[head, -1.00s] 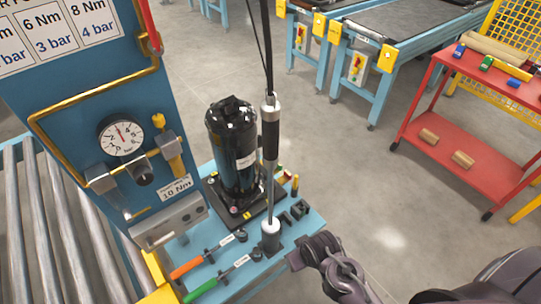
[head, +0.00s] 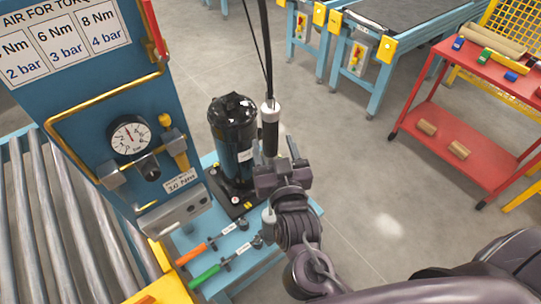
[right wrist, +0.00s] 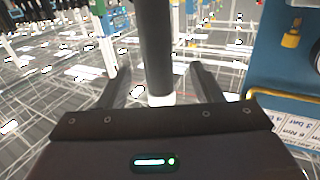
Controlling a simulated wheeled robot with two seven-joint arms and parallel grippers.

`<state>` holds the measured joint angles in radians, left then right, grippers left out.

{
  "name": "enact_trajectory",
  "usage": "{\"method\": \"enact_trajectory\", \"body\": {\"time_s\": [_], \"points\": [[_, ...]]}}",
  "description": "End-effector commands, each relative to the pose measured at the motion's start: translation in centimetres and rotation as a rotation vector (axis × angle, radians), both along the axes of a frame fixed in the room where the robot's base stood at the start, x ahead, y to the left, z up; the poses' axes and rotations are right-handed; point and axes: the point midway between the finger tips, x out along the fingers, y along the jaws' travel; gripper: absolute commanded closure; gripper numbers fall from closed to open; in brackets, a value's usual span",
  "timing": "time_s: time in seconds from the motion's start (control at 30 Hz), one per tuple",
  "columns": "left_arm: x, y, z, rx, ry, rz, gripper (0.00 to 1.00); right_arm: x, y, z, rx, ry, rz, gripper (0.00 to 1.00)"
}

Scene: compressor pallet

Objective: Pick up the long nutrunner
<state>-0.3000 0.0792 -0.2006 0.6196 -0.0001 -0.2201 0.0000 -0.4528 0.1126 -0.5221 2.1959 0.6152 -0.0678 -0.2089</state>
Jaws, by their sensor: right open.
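The long nutrunner (head: 270,132) hangs upright from a cable, with a black grip below a silver collar. My right gripper (head: 274,150) is at the lower part of this grip and hides much of the shaft below. In the right wrist view, the black grip (right wrist: 156,45) stands between the two spread fingers of the right gripper (right wrist: 160,80), with gaps visible on both sides. The right gripper is open. My left gripper is not in view.
A black compressor (head: 233,135) stands close left of the nutrunner on a blue pallet table. Orange (head: 191,255) and green (head: 205,276) handled tools lie in front. A blue panel with a gauge (head: 129,137) rises at left. A red cart (head: 470,150) stands far right.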

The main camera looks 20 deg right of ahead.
Motion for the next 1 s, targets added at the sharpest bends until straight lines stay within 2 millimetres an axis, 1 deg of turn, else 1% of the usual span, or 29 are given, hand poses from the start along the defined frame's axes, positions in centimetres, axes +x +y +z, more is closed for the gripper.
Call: {"method": "enact_trajectory", "body": {"time_s": [0.1, 0.27, 0.4, 0.5, 0.6, 0.83, 1.0], "points": [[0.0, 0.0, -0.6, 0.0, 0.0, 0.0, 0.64, 1.4, -0.2, -0.1, -0.001, -0.005, -0.002, 0.41], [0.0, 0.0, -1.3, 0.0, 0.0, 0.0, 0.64, 3.2, -0.5, 0.0, -0.001, -0.005, 0.0, 0.41], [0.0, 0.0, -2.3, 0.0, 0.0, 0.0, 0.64, 5.4, -0.8, 0.3, 0.0, -0.005, -0.001, 0.41], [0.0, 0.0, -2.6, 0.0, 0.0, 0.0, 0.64, 6.6, -1.0, 0.2, 0.0, -0.002, 0.0, 0.41], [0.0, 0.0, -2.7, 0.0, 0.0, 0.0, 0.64, 7.2, -1.0, 0.3, 0.001, -0.001, 0.001, 0.41], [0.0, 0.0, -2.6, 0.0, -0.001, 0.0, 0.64, 7.2, -1.0, 0.4, 0.001, 0.002, 0.001, 0.41], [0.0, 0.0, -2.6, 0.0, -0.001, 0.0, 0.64, 7.2, -1.0, 0.4, 0.001, 0.001, 0.001, 0.63]]}}
